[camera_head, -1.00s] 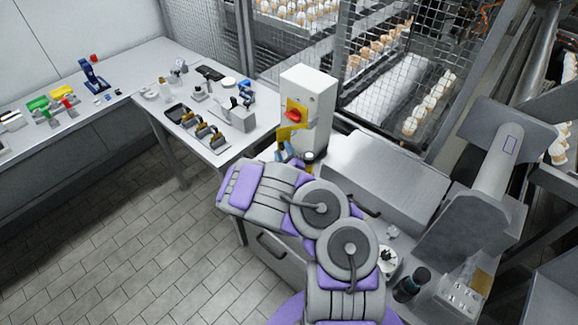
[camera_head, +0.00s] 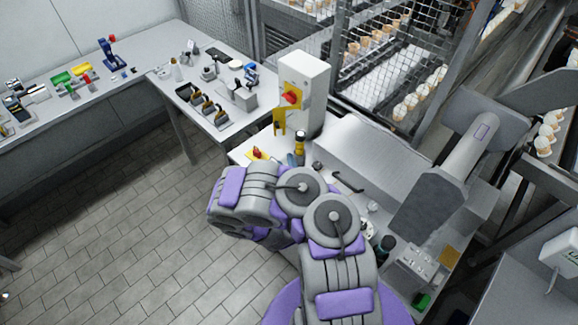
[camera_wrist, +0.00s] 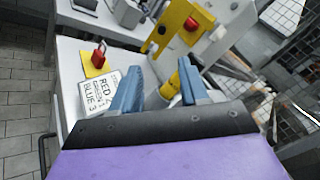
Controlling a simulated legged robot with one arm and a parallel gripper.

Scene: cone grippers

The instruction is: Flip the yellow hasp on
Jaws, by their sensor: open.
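A pale grey switch box (camera_head: 312,95) stands upright on the bench, with a red knob (camera_head: 290,98) on a yellow plate. The yellow hasp (camera_head: 279,122) sticks out at the lower left of this plate, and it also shows near the top of the wrist view (camera_wrist: 158,32). My gripper (camera_wrist: 160,88) is open, with its two blue fingers apart and nothing held between them. It is short of the box, with the hasp and the red knob (camera_wrist: 192,24) beyond its fingertips. In the head view my arm hides most of the gripper.
A red padlock (camera_wrist: 99,56) rests on a yellow patch beside a printed card (camera_wrist: 100,92). A yellow-topped object (camera_head: 300,143) stands in front of the box, close beyond my fingers. A grey sloped cover (camera_head: 365,155) is to the right.

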